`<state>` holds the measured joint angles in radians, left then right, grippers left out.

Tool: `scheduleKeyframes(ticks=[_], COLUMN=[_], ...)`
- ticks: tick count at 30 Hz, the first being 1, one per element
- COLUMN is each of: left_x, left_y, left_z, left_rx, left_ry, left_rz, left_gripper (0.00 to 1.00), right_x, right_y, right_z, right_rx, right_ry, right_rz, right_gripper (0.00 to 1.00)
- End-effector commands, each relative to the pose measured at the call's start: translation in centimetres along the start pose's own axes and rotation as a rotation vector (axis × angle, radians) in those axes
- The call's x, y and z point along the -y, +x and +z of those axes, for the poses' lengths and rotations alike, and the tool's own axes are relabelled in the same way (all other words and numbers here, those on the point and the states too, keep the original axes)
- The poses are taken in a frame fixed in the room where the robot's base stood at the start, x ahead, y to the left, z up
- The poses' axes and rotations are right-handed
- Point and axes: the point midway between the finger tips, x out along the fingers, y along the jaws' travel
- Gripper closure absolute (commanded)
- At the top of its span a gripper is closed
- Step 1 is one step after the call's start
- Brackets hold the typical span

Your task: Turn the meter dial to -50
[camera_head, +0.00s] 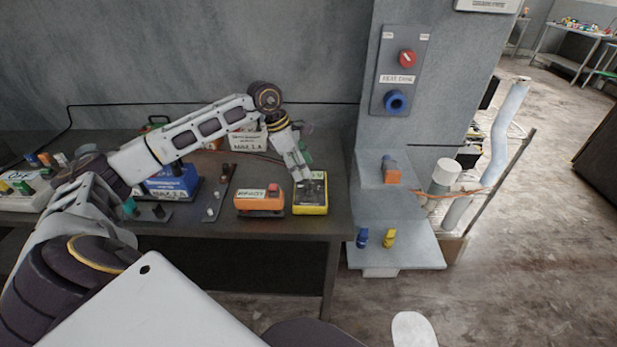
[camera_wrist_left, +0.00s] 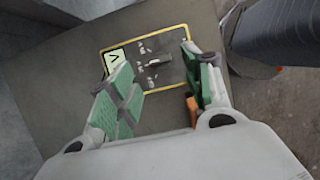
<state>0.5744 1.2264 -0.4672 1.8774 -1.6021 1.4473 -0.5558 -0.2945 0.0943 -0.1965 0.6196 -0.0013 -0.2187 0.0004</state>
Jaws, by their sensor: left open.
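The yellow-edged black meter (camera_head: 311,196) lies on the dark table near its right end. My left gripper (camera_head: 301,172) is over the far part of the meter, pointing down at it. In the left wrist view the meter (camera_wrist_left: 165,76) has a pale display (camera_wrist_left: 116,59) with a V-like mark and a dark dial (camera_wrist_left: 153,62) with a bar-shaped knob. The green-padded fingers of my left gripper (camera_wrist_left: 153,75) are open, one on each side of the dial. I cannot tell whether they touch the knob. The number the dial points to is too small to read.
An orange box (camera_head: 260,201) with a red button stands just left of the meter. A blue box (camera_head: 170,182) is further left. A grey wall panel (camera_head: 399,70) with a red knob and a blue knob rises at the right. The table's bare front is clear.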

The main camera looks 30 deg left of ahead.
Motion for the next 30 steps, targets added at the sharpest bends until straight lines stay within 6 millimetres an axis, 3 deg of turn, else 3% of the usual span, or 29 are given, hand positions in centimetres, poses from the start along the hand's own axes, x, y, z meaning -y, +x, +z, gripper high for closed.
scheduleKeyframes(ticks=[12, 26, 30], left_x=[0.0, 0.0, 0.0], left_y=[4.7, 5.5, 5.5], left_z=[0.0, 0.0, 0.0], left_rx=[0.001, 0.0, 0.0], left_ry=[0.0, 0.0, 0.0], left_rz=[-0.002, -0.001, -0.001], left_gripper=[0.5, 0.5, 0.68], right_x=[1.4, 1.4, 0.8], right_y=[-0.7, -0.8, -0.8], right_z=[-0.3, 0.1, 0.2], right_rx=[-0.001, 0.003, 0.004], right_ry=[0.004, 0.003, 0.0], right_rz=[-0.015, -0.015, -0.009], right_gripper=[0.67, 0.67, 0.67])
